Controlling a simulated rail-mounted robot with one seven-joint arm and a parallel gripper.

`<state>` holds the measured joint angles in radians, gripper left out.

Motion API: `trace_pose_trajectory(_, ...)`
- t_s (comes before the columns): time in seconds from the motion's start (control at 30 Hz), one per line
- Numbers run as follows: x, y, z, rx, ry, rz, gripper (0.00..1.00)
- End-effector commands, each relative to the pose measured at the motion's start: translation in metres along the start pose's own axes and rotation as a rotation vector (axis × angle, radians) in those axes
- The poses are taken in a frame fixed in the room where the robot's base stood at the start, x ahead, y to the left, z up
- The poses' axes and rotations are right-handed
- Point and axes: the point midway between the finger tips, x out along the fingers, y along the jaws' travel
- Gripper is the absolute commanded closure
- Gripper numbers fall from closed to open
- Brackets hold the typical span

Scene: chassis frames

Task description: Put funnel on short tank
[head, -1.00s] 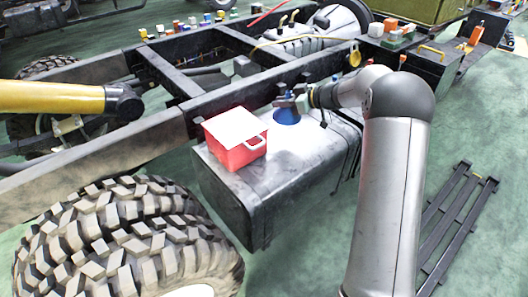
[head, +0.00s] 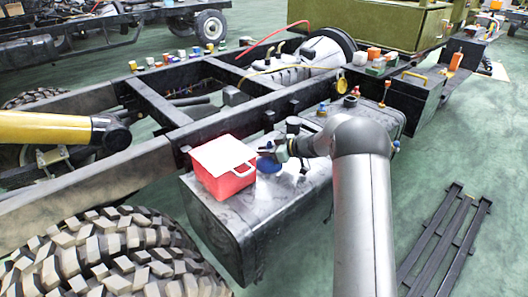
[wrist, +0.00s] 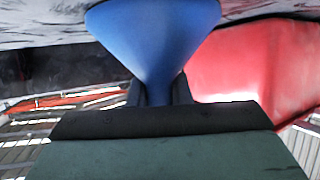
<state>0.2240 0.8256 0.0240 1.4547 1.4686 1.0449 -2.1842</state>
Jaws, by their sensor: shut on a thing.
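The blue funnel (head: 268,165) is at my gripper (head: 276,152), over the top of the near dark tank (head: 225,220), just right of a red box. I cannot tell whether it touches the tank. In the wrist view the funnel (wrist: 155,40) has its narrow part between my two fingers (wrist: 158,92), which are shut on it. Its wide end points toward the grey surface at the picture's top. A second dark tank (head: 395,112) with small caps lies farther back, behind my arm. I cannot tell which tank is the short one.
The red box (head: 232,182) with a white top stands on the near tank, close to the funnel; it also shows in the wrist view (wrist: 250,65). The chassis rail (head: 225,128) runs behind. A big tyre (head: 100,255) is at front left. A black rack (head: 445,240) lies on the floor.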

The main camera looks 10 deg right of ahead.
Motion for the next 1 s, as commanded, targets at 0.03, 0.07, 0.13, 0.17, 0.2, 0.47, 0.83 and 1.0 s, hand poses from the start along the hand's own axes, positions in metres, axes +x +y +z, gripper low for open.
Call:
trace_pose_trajectory(0.03,0.000,0.000,-0.001,-0.001,0.001,0.000,1.00)
trace_pose_trajectory(0.07,-0.001,0.000,-0.001,-0.001,0.001,0.000,1.00)
trace_pose_trajectory(0.13,0.000,0.000,-0.001,-0.001,0.001,0.000,1.00)
trace_pose_trajectory(0.17,0.000,0.000,-0.001,-0.001,0.001,0.000,1.00)
trace_pose_trajectory(0.2,0.000,0.000,0.000,-0.001,0.001,0.000,1.00)
trace_pose_trajectory(0.47,0.000,0.000,0.001,-0.001,0.000,0.000,0.60)
trace_pose_trajectory(0.83,-0.003,0.000,-0.004,0.000,0.000,0.000,0.60)
trace_pose_trajectory(1.0,-0.035,0.001,-0.002,0.000,0.000,0.004,0.60)
